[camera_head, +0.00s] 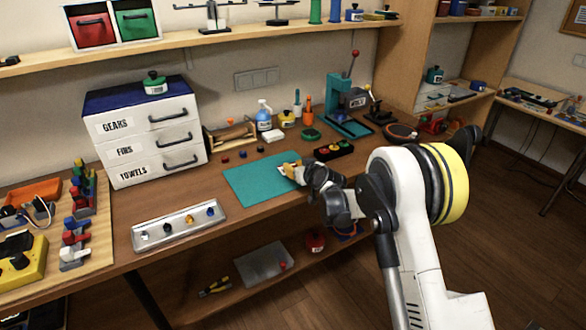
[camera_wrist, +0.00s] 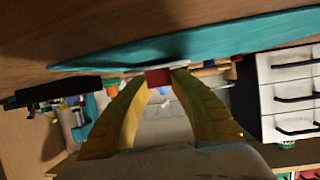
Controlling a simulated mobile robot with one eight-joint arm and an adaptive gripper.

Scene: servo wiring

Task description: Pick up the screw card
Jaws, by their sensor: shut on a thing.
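The screw card (camera_wrist: 158,77) shows as a small red face with a pale edge in the wrist view. My gripper (camera_wrist: 159,74) has its yellow fingertips shut on it, one on each side. In the head view my gripper (camera_head: 290,170) is over the right part of the teal mat (camera_head: 252,183). A small white bit beside the fingers there may be the card. The fingers and wrist hide most of it. The card is at the mat's surface or just above it; I cannot tell whether they touch.
A button box (camera_head: 333,150) and a green press (camera_head: 347,110) stand behind the mat. White labelled drawers (camera_head: 150,137) stand at the left rear. A metal tray with knobs (camera_head: 179,225) lies at the front left. The left part of the mat is bare.

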